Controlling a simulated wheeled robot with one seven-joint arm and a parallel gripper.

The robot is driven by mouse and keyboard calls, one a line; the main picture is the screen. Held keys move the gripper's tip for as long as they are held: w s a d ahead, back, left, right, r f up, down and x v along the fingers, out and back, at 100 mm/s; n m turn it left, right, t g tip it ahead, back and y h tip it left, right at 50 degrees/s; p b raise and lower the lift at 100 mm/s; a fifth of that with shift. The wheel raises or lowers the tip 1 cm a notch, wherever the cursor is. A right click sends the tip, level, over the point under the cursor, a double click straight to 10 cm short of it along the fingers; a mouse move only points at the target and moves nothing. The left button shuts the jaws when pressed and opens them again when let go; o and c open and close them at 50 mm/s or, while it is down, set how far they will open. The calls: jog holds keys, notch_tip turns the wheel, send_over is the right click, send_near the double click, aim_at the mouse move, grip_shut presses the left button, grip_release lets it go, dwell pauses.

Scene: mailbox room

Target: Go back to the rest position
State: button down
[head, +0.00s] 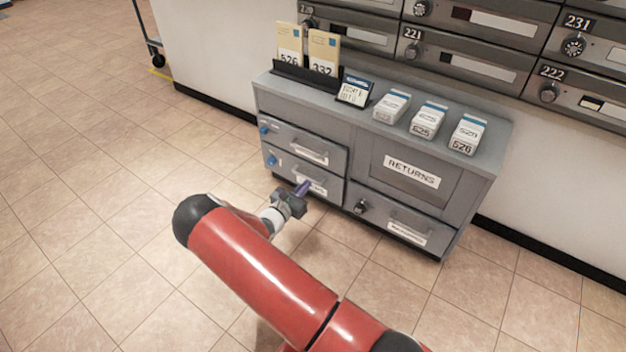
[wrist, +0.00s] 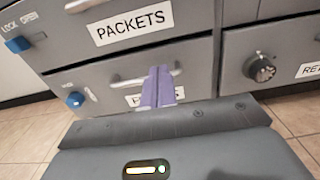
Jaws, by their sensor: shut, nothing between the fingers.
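My gripper (head: 303,188) reaches from my red arm to the front of the grey cabinet (head: 491,177), at its lower left drawer (head: 282,166). In the wrist view the purple fingers of my gripper (wrist: 158,88) are together with nothing between them. They overlap the drawer's handle (wrist: 128,80) and part of its label. I cannot tell whether they touch the drawer. Both left drawers look closed. The upper one bears a PACKETS label (wrist: 130,24).
On the cabinet top stand a dark holder with tall cards (head: 323,52), a small sign (head: 355,89) and several white boxes (head: 467,134). Grey mailboxes (head: 468,62) line the wall above. A trolley (head: 150,42) stands at upper left. The tiled floor (head: 90,200) to the left is clear.

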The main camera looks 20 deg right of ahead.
jog(key=v, duration=0.8)
jog(key=s+d+r+m+g+y+p, duration=0.2)
jog(key=s+r+m+g, duration=0.25)
jog(key=r, duration=0.35)
jog(key=s+d+r+m+g+y+p, duration=0.1)
jog(key=s+d+r+m+g+p, duration=0.2)
jog(key=r+m, duration=0.4)
jog(key=s+d+r+m+g+y+p, duration=0.1)
jog(key=s+r+m+g+y, duration=0.25)
jog(key=r, duration=0.65)
jog(key=s+a+r+m+t+y+p, duration=0.1)
jog(key=s+a+r+m+t+y, duration=0.1)
jog(key=s+r, duration=0.5)
jog(key=s+a+r+m+t+y+p, duration=0.2)
jog(key=s+r+m+y, duration=0.1)
jog(key=s+r, duration=0.3)
jog(key=s+a+r+m+t+y+p, duration=0.2)
jog(key=s+r+m+y, duration=0.1)
jog(key=s+r+m, duration=0.2)
jog(key=shift+s+a+r, duration=0.35)
jog(key=shift+s+r, duration=1)
jog(key=shift+s, duration=0.4)
